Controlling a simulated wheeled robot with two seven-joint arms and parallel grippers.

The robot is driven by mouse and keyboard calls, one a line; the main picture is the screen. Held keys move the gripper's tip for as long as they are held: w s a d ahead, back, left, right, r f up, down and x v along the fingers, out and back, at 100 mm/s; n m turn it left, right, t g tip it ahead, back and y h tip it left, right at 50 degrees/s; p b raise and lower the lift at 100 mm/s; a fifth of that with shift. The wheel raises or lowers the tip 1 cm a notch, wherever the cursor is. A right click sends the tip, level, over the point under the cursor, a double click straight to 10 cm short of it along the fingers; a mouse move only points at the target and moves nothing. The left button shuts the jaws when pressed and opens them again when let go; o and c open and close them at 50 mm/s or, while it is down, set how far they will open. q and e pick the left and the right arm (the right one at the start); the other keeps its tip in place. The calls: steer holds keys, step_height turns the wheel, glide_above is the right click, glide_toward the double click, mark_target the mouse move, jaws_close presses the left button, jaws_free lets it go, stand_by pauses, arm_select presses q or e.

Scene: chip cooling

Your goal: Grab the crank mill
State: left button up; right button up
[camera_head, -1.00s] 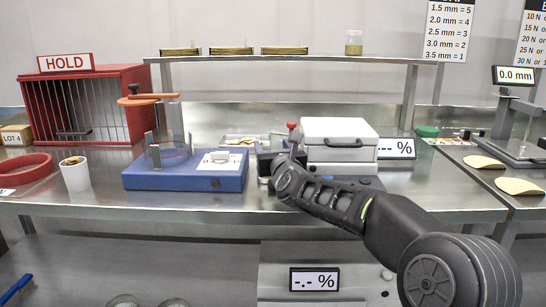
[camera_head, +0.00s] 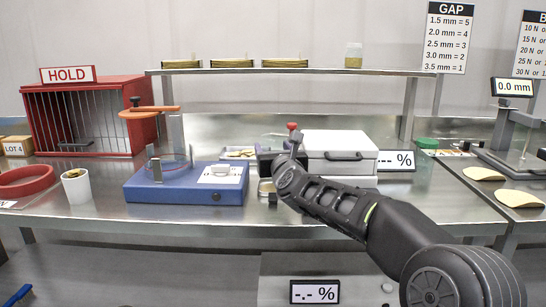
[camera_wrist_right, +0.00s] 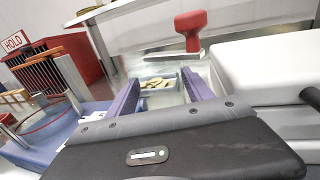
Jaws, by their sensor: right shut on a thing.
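The crank mill shows mainly by its red knob (camera_head: 292,127), which stands just above my right gripper. The wrist view shows the knob (camera_wrist_right: 191,30) on a silver crank arm. My right gripper (camera_head: 267,162) is between the blue device and the white lidded box, shut on the mill. In the wrist view its two purple fingers (camera_wrist_right: 160,95) point away from me, one on each side. Most of the mill body is hidden or hard to tell from the dark gripper. My left gripper is not in view.
The white box (camera_head: 338,142) is close on the right; the blue device (camera_head: 172,190) is on the left. A chip tray (camera_head: 238,153) lies behind.

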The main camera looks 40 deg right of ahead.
step_height(320, 180, up, 7)
steer(key=p, duration=0.3)
stand_by(0.5)
